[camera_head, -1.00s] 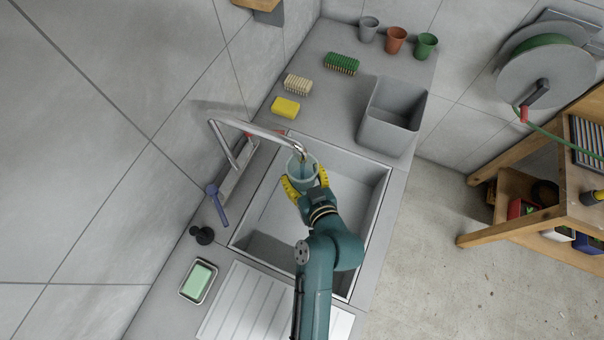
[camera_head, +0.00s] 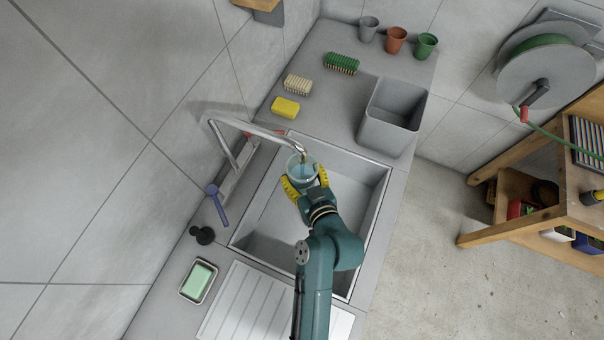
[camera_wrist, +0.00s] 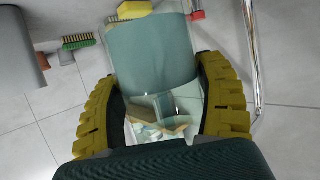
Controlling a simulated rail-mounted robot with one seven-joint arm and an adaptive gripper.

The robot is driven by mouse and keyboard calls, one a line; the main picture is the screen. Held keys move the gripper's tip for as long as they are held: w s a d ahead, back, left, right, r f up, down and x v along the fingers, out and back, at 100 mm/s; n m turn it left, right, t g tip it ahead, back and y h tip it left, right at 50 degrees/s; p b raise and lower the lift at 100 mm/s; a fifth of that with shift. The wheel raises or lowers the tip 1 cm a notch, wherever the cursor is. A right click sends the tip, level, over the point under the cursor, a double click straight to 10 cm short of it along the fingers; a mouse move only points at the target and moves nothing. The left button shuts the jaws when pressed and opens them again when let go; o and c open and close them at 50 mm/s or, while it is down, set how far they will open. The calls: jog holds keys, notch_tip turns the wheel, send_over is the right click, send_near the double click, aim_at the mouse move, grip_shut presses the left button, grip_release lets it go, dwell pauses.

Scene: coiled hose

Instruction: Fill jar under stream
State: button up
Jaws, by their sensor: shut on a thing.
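The glass jar (camera_head: 304,170) is held under the end of the metal faucet (camera_head: 262,132), above the sink (camera_head: 345,195). Bluish water shows inside the jar in the head view. In the wrist view the jar (camera_wrist: 152,55) fills the space between my fingers, with a blue-green band of water in it. My gripper (camera_head: 304,185) is shut on the jar, and its yellow ribbed fingers (camera_wrist: 165,105) press on both sides. Whether the stream is running is hard to tell.
A grey bin (camera_head: 392,117) stands on the counter behind the sink. A yellow sponge (camera_head: 285,107), brushes (camera_head: 342,63) and several small pots (camera_head: 396,40) line the back. A soap dish (camera_head: 198,281) sits at front left. The sink basin is empty.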

jog(key=shift+r, duration=0.1)
jog(key=s+p, duration=0.1)
jog(key=s, duration=0.1)
jog(key=s+a, duration=0.1)
jog(key=s, duration=0.2)
jog(key=s+p, duration=0.1)
jog(key=s, duration=0.2)
jog(key=shift+a+p, duration=0.25)
jog(key=shift+p, duration=0.05)
